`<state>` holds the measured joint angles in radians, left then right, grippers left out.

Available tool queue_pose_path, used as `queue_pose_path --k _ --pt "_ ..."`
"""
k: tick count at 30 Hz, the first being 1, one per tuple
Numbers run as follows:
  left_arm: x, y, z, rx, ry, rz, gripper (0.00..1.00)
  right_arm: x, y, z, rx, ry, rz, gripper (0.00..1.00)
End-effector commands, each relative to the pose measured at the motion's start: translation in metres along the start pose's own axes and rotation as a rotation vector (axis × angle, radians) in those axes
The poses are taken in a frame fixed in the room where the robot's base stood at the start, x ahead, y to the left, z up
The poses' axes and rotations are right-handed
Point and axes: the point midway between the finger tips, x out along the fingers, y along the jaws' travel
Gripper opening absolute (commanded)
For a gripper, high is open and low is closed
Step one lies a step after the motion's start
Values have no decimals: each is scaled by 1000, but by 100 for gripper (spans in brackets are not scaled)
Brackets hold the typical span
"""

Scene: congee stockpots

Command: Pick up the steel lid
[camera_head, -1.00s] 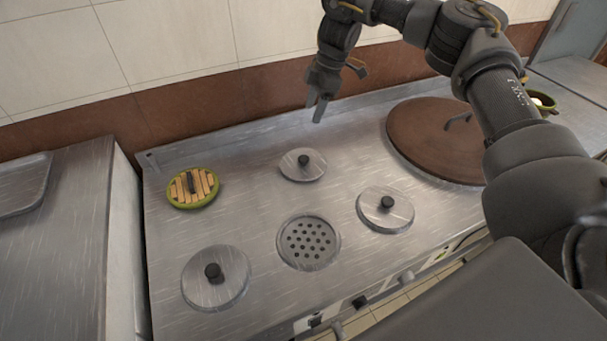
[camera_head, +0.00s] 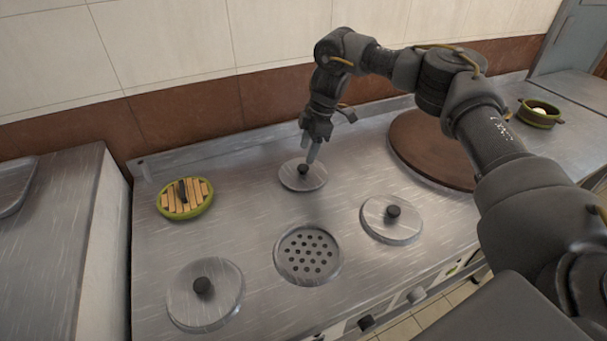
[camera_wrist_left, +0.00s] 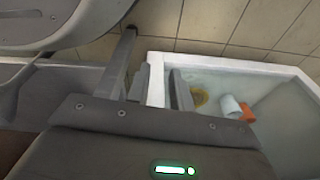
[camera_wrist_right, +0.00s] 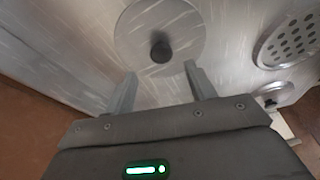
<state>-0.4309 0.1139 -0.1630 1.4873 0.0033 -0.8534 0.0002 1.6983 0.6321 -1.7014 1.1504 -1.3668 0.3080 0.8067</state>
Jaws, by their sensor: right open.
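Three round steel lids with black knobs lie on the steel counter: a back one (camera_head: 291,180), a right one (camera_head: 381,222) and a front-left one (camera_head: 215,310). My right gripper (camera_head: 313,157) points down just above the back lid, beside its knob. In the right wrist view, the open, empty fingers (camera_wrist_right: 160,69) stand either side of the knob's line, with the lid (camera_wrist_right: 183,30) in front. I cannot tell whether they touch it. My left gripper (camera_wrist_left: 160,78) shows only in the left wrist view, fingers apart and empty, over a white-walled basin.
A green-rimmed slatted wooden lid (camera_head: 186,212) lies at the left of the counter. A perforated steel disc (camera_head: 308,277) sits at front centre. A large brown disc (camera_head: 425,150) and a green pot (camera_head: 540,108) are at right. The basin (camera_wrist_left: 155,75) holds small items.

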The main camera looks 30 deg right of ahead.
Motion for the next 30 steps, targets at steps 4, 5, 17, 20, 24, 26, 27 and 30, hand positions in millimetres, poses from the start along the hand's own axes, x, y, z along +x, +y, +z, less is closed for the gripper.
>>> queue_pose_path --k 4,5,17,20,24,26,27,30 --pt "0 0 0 0 1 0 22 4 0 0 0 0 0 55" --pt "0 0 0 0 0 0 22 6 -1 1 0 -1 -1 55" --pt "2 0 2 -1 0 0 22 53 -3 3 1 -1 -1 55" --pt "2 0 1 -1 0 0 22 55 -3 3 1 0 0 55" --pt "2 0 1 -1 1 0 22 55 -3 3 1 0 0 55" --pt "2 0 1 0 1 0 22 55 -3 3 1 0 0 47" --pt "2 0 1 0 1 0 22 55 -3 3 1 0 0 42" --pt "2 0 1 0 1 0 22 54 -3 3 1 0 0 29"
